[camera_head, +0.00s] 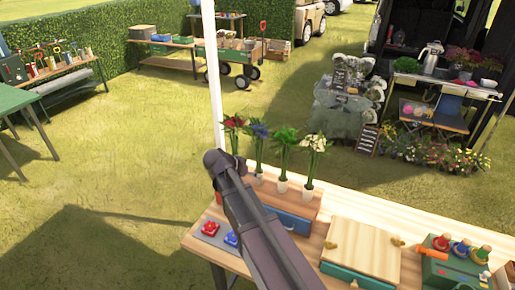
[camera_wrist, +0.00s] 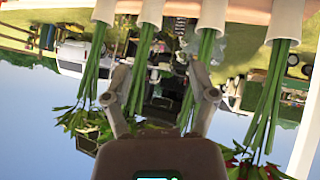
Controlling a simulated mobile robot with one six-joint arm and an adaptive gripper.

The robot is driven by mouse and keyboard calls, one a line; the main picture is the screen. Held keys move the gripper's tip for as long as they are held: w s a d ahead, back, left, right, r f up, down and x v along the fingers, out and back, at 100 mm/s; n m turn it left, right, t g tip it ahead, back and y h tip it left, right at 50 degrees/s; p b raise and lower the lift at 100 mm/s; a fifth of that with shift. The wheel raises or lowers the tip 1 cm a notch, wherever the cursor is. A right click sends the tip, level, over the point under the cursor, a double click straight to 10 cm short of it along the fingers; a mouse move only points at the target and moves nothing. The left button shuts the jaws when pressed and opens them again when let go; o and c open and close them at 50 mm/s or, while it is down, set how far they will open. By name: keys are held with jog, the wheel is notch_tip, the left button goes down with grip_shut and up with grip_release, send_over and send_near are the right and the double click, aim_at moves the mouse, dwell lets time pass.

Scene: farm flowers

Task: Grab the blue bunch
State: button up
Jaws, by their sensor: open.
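The blue bunch (camera_head: 260,131) stands upright in a white vase on a wooden box, second from the left in a row of bunches. No blue blossom shows there, so I cannot tell which stems are the blue bunch's. In the head view, my arm's end is left of and below the blossoms.
The wooden table (camera_head: 345,205) also holds a lidded wooden box (camera_head: 362,246), red and blue items (camera_head: 211,228) and a green box (camera_head: 450,262) with bottles. A white pole (camera_head: 212,75) rises behind the table's left end. Open grass lies left.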

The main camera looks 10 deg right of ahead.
jog(key=w+a+r+m+t+h+p, duration=0.2)
jog(key=w+a+r, duration=0.3)
jog(key=r, duration=0.2)
jog(key=shift+w+a+r+m+p, duration=0.25)
jog(key=shift+w+r+m+p, duration=0.05)
jog(key=shift+r+m, duration=0.1)
jog(key=b, duration=0.4)
send_near(259, 150)
jog(key=w+d+f, duration=0.3)
jog(key=f, duration=0.1)
jog(key=shift+w+d+r, duration=0.15)
jog(key=shift+d, duration=0.2)
jog(key=shift+b+x, duration=1.25)
jog(key=shift+x, duration=1.35)
jog(key=shift+r, duration=0.15)
grip_shut()
